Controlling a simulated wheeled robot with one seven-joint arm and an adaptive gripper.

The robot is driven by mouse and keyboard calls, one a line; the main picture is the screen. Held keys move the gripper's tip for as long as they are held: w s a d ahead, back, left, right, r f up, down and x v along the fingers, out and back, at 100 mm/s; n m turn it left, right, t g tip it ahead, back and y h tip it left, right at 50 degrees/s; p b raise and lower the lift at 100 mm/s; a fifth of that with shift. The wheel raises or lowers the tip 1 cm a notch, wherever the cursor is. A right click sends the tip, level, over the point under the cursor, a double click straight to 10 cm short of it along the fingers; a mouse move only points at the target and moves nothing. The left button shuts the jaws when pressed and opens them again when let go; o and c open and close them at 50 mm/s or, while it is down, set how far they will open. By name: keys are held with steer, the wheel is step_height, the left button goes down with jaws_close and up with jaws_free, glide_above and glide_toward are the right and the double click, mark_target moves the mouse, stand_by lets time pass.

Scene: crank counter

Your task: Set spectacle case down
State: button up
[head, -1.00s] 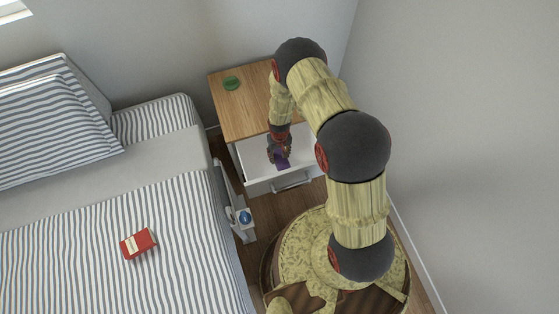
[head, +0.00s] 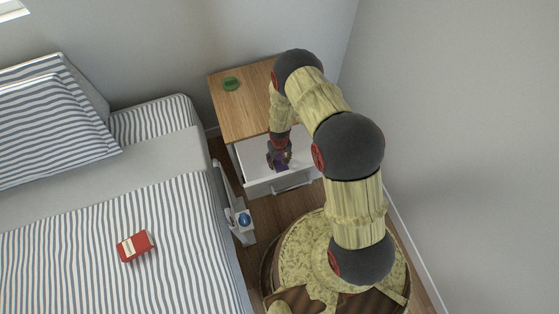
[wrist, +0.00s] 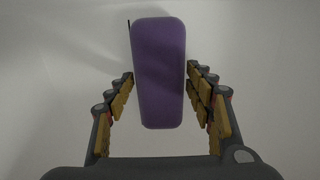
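The purple spectacle case (wrist: 158,75) lies lengthwise between the fingers of my gripper (wrist: 159,75) in the wrist view. The fingertips sit against its two long sides, so my gripper looks shut on it. In the head view the case (head: 282,166) shows as a small purple patch under my gripper (head: 279,160), inside the open white drawer (head: 253,173). My gripper hides part of the case. Whether the case touches the drawer floor I cannot tell.
The wooden top (head: 240,115) of the nightstand is behind the drawer, with a green round object (head: 231,84) on it. The striped bed (head: 90,240) at the left holds a red box (head: 135,246). A small blue-topped object (head: 244,219) is beside the bed.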

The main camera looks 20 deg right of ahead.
steer(key=shift+o, duration=1)
step_height(320, 180, up, 11)
steer(key=p, duration=0.5)
step_height(320, 180, up, 39)
steer(key=t, duration=0.3)
glide_above(279, 160)
steer(key=s+r+t, duration=0.1)
steer(key=s+r, duration=0.9)
steer(key=r, duration=0.4)
steer(key=s+r+t, duration=0.1)
steer(key=s+r, duration=0.4)
steer(key=s, duration=0.8)
steer(key=shift+t, duration=0.3)
